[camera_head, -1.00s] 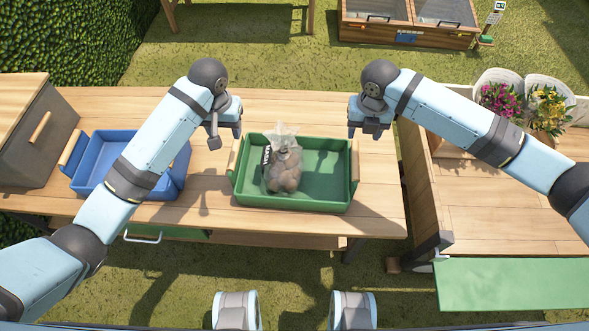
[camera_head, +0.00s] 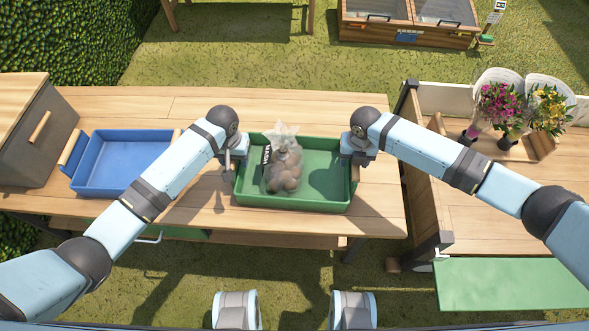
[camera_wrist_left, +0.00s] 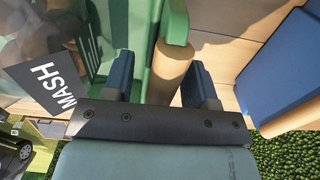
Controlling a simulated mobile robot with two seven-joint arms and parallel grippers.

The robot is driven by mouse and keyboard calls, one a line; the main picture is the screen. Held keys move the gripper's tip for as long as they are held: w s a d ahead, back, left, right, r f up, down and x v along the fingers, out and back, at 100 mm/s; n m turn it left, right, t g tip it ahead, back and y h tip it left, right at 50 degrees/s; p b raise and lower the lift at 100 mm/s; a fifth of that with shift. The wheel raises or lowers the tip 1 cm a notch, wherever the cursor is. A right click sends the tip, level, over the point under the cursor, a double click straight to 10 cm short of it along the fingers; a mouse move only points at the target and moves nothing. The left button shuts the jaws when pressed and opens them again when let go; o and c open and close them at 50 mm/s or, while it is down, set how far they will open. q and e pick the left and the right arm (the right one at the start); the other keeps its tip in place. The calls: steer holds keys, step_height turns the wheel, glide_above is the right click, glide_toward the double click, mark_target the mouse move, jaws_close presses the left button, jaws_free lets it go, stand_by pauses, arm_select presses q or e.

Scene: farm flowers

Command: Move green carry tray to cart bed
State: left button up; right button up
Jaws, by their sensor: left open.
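The green carry tray (camera_head: 318,162) sits on the wooden table, with a clear bag of brown round items (camera_head: 284,172) inside it. My left gripper (camera_head: 233,165) is at the tray's left end. In the left wrist view its two fingers (camera_wrist_left: 160,82) are apart, on either side of the tray's wooden handle (camera_wrist_left: 170,72). My right gripper (camera_head: 356,160) is at the tray's right end, over that handle; its fingers are largely hidden. The cart bed (camera_head: 490,215) is the wooden surface at the right.
A blue tray (camera_head: 125,165) stands left of the green one. A wooden cart side panel (camera_head: 421,190) rises between table and cart. Flower bouquets (camera_head: 505,105) stand at the cart's back. The bed's front is clear.

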arm_select(q)
steer(key=shift+f, duration=0.25)
arm_select(e)
steer(key=shift+f, duration=0.2)
arm_select(q)
jaws_close()
arm_select(e)
jaws_close()
arm_select(q)
steer(key=shift+r, duration=0.2)
arm_select(e)
steer(key=shift+r, duration=0.15)
